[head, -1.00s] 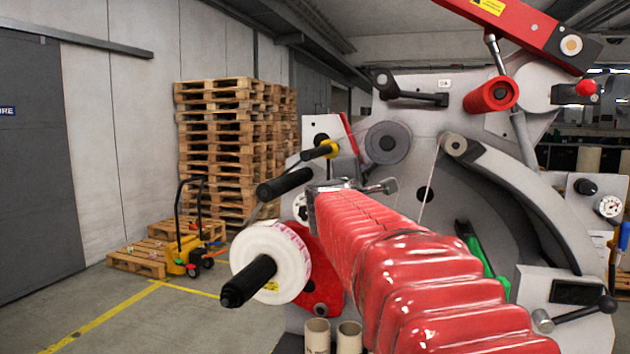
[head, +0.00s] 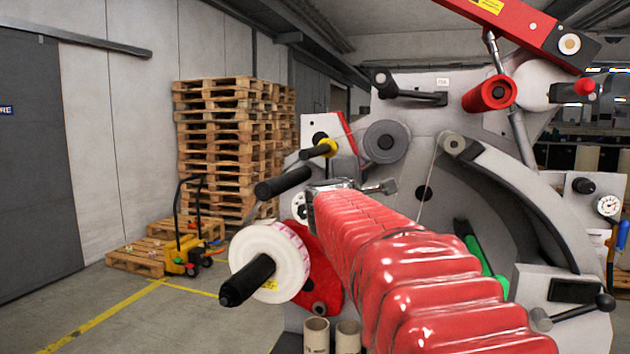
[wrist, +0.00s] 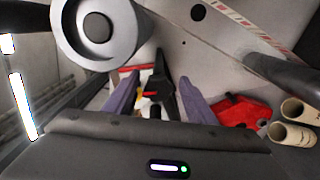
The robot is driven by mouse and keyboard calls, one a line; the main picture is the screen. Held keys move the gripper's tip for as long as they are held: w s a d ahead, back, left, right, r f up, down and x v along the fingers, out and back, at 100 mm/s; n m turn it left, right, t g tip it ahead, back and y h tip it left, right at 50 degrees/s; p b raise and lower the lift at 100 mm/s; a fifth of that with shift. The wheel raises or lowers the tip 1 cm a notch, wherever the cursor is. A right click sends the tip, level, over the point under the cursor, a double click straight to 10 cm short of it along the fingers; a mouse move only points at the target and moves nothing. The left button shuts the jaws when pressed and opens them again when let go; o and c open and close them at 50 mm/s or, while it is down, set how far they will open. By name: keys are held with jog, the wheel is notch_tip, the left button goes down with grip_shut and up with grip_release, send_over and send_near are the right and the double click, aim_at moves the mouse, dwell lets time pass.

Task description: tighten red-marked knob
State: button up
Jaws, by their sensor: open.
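In the wrist view, a small black part with a red mark (wrist: 150,94) shows between the two fingers; I take it for the red-marked knob, but it is too small to be sure. My gripper (wrist: 160,80) is open, its purple-grey fingers apart on either side of this part in the picture. Whether they are level with it or short of it, I cannot tell. In the head view, my red-sleeved arm reaches to the label rewinder (head: 420,125) and hides most of the gripper. I cannot make out the knob there.
A grey roller (wrist: 98,25) is close by at the upper left in the wrist view. A white label roll (head: 268,262), black bars (head: 285,182) and cardboard cores (head: 317,335) stand near my arm. Stacked pallets (head: 225,150) are behind; floor at left is open.

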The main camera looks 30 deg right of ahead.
jog(key=shift+a, duration=0.1)
jog(key=v, duration=1.3)
jog(key=shift+s+a, duration=0.2)
jog(key=shift+a, duration=0.05)
